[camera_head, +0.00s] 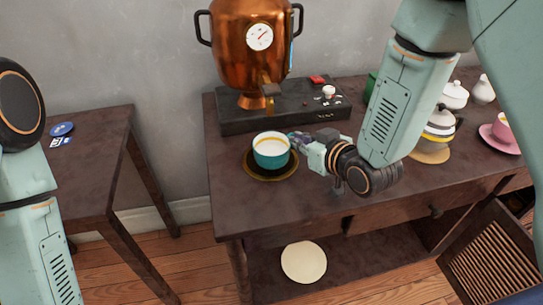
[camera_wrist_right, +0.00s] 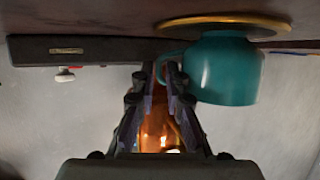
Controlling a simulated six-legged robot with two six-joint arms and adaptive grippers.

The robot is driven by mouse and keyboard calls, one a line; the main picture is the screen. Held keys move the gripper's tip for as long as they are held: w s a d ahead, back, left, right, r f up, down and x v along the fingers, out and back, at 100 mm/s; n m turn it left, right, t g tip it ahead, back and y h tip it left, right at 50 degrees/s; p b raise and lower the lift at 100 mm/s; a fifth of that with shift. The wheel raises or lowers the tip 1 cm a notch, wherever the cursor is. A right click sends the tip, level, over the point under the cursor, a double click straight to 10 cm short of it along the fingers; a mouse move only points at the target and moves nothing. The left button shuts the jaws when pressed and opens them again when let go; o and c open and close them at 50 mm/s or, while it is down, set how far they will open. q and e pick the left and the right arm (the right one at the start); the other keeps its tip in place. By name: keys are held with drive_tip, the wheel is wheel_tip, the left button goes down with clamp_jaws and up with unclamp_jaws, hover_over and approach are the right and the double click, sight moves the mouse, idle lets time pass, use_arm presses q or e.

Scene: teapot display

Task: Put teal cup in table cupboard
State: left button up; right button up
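The teal cup (camera_head: 271,153), white inside, stands upright on a dark saucer with a gold rim (camera_head: 270,178) on the table. My right gripper (camera_head: 297,143) is at the cup's right side. In the right wrist view, which is upside down, the teal cup (camera_wrist_right: 222,70) is right of the fingers, and its handle (camera_wrist_right: 166,62) is at the fingertips (camera_wrist_right: 160,72). A gap shows between the fingers; I cannot tell whether they touch the handle. The table cupboard's slatted door (camera_head: 492,258) stands open at the lower right. My left gripper is out of view.
A copper samovar (camera_head: 250,45) on a black base (camera_head: 235,113) stands behind the cup. A yellow-striped teapot (camera_head: 438,125), white pots (camera_head: 453,96) and a pink cup (camera_head: 503,128) are at the right. A pale disc (camera_head: 304,262) lies on the lower shelf. A side table (camera_head: 85,165) is left.

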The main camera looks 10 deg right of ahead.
drive_tip(key=shift+w+d+f, duration=0.1)
drive_tip(key=shift+w+f, duration=0.05)
drive_tip(key=shift+w, duration=0.15)
drive_tip(key=shift+s, duration=0.15)
clamp_jaws()
